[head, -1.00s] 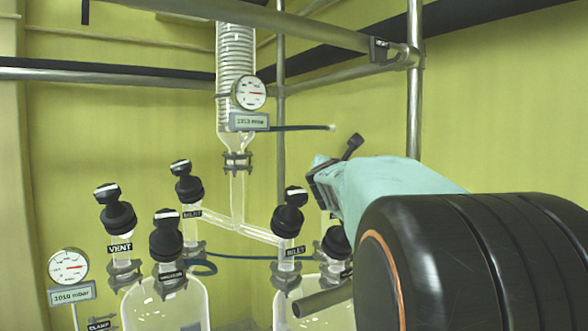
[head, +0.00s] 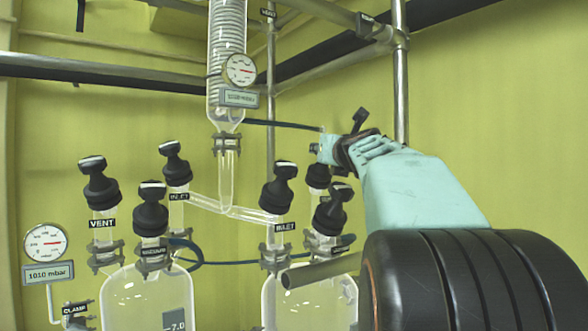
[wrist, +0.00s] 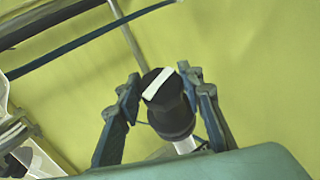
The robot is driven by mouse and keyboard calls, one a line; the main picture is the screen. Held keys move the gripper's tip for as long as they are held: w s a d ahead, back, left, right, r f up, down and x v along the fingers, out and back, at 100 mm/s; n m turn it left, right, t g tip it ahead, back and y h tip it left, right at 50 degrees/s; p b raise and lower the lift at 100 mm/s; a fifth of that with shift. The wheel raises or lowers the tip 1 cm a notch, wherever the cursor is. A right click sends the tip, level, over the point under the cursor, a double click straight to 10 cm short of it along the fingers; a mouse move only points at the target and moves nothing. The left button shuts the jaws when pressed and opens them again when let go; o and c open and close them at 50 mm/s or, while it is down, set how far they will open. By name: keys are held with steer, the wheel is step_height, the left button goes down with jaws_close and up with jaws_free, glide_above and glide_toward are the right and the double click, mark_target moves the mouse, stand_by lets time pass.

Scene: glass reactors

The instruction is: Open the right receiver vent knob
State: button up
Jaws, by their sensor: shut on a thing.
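The right receiver (head: 310,300) is a clear glass vessel low in the head view, with several black-capped knobs on top. My gripper (head: 326,150) reaches in from the right, at the rear knob (head: 318,176) of this vessel, whose top it partly hides. In the wrist view a black knob (wrist: 172,118) with a white bar on its cap stands between the two fingers of my gripper (wrist: 160,95). The gripper is shut on this knob. Its label is not legible. The front knob (head: 331,208) and the INLET knob (head: 279,186) stand close by.
The left receiver (head: 150,297) has its own VENT knob (head: 98,184). A glass coil column (head: 228,50) with a round gauge (head: 241,69) stands behind. Metal rails (head: 400,90) cross above and behind my gripper. A blue hose (head: 215,262) runs between the vessels.

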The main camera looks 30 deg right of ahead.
steer(key=n+y+b, duration=0.2)
steer(key=shift+d+f+t+y, duration=0.1)
steer(key=shift+d+t+y, duration=0.05)
steer(key=shift+t+y, duration=0.15)
steer(key=n+y, duration=0.2)
steer(key=n+y+p, duration=0.1)
steer(key=shift+r+n, duration=0.25)
steer(key=shift+n, duration=0.05)
steer(key=n+y+p, duration=0.3)
steer(key=shift+r+y, duration=0.1)
steer(key=shift+y, duration=0.3)
steer(key=shift+n+y+p, duration=0.5)
steer(key=shift+n+p, duration=0.1)
steer(key=shift+p, duration=0.15)
steer(key=shift+f+n+y+p, duration=0.25)
steer(key=shift+n+y+p, duration=0.05)
steer(key=shift+n+p, duration=0.1)
steer(key=o, duration=1.2)
